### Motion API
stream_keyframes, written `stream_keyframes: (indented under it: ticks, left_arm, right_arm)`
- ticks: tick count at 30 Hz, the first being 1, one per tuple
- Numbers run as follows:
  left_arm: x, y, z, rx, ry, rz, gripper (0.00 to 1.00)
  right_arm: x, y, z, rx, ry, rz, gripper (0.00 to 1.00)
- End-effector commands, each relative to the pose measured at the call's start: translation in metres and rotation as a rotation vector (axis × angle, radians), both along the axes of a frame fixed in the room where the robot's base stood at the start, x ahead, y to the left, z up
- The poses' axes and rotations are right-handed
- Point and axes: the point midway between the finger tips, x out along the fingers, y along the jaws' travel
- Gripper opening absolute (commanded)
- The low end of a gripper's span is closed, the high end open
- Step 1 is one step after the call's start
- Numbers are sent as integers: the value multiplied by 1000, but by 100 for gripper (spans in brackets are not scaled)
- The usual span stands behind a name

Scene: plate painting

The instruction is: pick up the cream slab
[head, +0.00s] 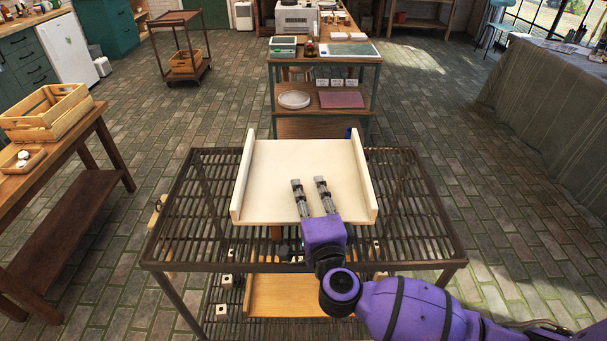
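The cream slab (300,158) is a wide, flat, pale piece with a raised wooden rail along its left and right sides. It lies on the dark slatted metal rack in the middle of the head view. My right gripper (308,182) reaches in from the lower right, over the slab's near half. Its two fingers are apart and point away from me, with the pale surface showing between them. I cannot tell whether the fingers touch the slab. The gripper hides part of the slab's near edge. My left gripper is not in view.
The slatted rack (420,215) has bare room left and right of the slab. Small pale blocks and a wooden board (285,297) show on its lower shelf. A shelved bench (345,100) stands just behind. A wooden table with a crate (45,115) is at left, a draped table (550,110) at right.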

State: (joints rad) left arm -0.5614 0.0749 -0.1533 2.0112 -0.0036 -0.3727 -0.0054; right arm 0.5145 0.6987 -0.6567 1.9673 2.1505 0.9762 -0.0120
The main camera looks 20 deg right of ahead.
Motion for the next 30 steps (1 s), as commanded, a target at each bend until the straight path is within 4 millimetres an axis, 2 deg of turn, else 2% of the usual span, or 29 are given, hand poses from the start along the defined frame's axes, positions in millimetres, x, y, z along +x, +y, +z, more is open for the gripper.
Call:
stream_keyframes:
  ticks: [1,8,20,21,30]
  left_arm:
    - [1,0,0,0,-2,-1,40]
    - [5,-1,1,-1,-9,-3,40]
    - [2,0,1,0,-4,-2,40]
    - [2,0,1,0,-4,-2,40]
    - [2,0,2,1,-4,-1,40]
  right_arm:
    - [0,0,0,0,0,0,30]
    - [0,0,0,0,-1,0,0]
    - [0,0,0,0,0,0,0]
    - [2,1,11,-1,-24,1,0]
    - [2,0,15,0,-22,0,0]
